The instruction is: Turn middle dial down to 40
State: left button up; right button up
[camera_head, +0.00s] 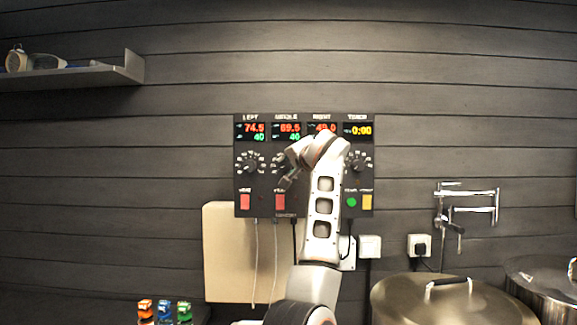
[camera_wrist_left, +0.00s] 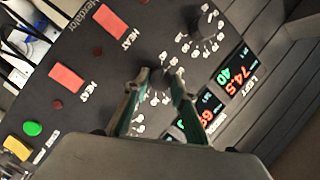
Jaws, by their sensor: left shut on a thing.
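A black control panel (camera_head: 243,185) hangs on the wall with columns labelled left, middle, right and timer. The middle display (camera_head: 286,131) reads 69.5 in red with 40 in green below. The middle dial (camera_wrist_left: 157,84) sits between the fingers of my left gripper (camera_wrist_left: 158,78), which is shut on it. In the head view my left gripper (camera_head: 287,172) covers most of that dial. The left dial (camera_wrist_left: 207,22) is free, and its display (camera_wrist_left: 231,79) reads 74.5 over 40. My arm hides the right dial and part of its display. My right gripper is not in view.
Red switches (camera_head: 244,201) sit below the dials, with a green button (camera_head: 351,202) and a yellow one (camera_head: 366,201) at lower right. A beige board (camera_head: 227,250) leans below the panel. A metal pot (camera_head: 420,300) stands at lower right.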

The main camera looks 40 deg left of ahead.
pick_arm(q)
jog(key=shift+n+h, duration=0.5)
jog(key=shift+n, duration=0.3)
jog(key=o, duration=1.1)
jog(key=shift+a, duration=0.1)
jog(key=shift+s, duration=0.1)
jog(key=v, duration=1.2)
